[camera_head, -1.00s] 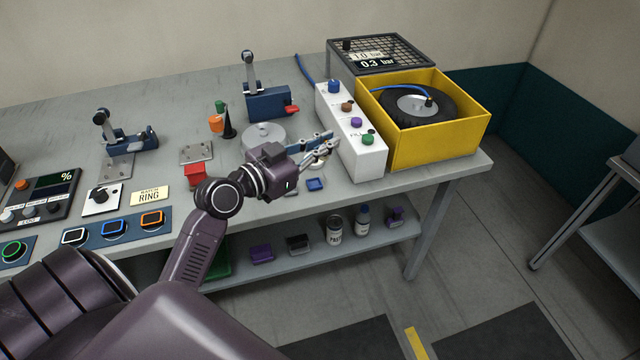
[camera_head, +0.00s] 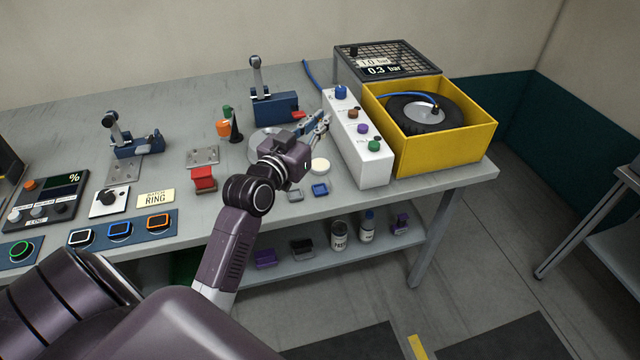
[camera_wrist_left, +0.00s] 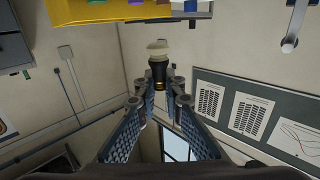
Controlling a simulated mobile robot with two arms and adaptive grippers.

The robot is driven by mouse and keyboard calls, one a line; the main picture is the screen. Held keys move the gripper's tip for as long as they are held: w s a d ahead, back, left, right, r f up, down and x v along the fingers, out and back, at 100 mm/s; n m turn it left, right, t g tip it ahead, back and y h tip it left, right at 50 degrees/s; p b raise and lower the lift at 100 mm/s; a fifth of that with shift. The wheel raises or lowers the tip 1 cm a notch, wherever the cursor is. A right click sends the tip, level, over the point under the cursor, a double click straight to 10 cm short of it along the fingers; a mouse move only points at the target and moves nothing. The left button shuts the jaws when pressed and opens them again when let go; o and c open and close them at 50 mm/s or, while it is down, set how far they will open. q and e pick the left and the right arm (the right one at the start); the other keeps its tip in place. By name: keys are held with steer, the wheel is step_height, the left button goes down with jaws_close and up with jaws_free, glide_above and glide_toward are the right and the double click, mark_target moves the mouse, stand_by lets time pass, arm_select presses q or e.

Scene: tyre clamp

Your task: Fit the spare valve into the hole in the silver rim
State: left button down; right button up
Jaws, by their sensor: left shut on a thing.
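My left gripper (camera_head: 321,122) is shut on a small valve and holds it above the bench, just left of the white button box. In the left wrist view the valve (camera_wrist_left: 158,70) stands out from between the fingertips, with a dark body, a brass-coloured band and a pale, wider end. A flat silver round piece (camera_head: 257,143) lies on the bench, partly hidden behind the gripper; its hole cannot be made out. A tyre with a silver centre (camera_head: 424,113) lies in the yellow box. My right gripper is not in view.
The white button box (camera_head: 361,150) and yellow box (camera_head: 443,150) stand right of the gripper. A blue clamp (camera_head: 272,108), dark cone (camera_head: 236,130) and red block (camera_head: 203,178) stand to the left. A cream disc (camera_head: 320,166) and blue square (camera_head: 320,190) lie near the front edge.

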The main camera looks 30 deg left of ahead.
arm_select(q)
step_height(320, 180, down, 14)
steer(key=shift+f+b, duration=0.1)
steer(key=shift+b, duration=0.45)
steer(key=shift+a+f, duration=0.1)
steer(key=shift+f, duration=1.7)
steer(key=shift+f, duration=0.15)
steer(key=c, duration=2)
jaws_free()
steer(key=shift+c, duration=0.2)
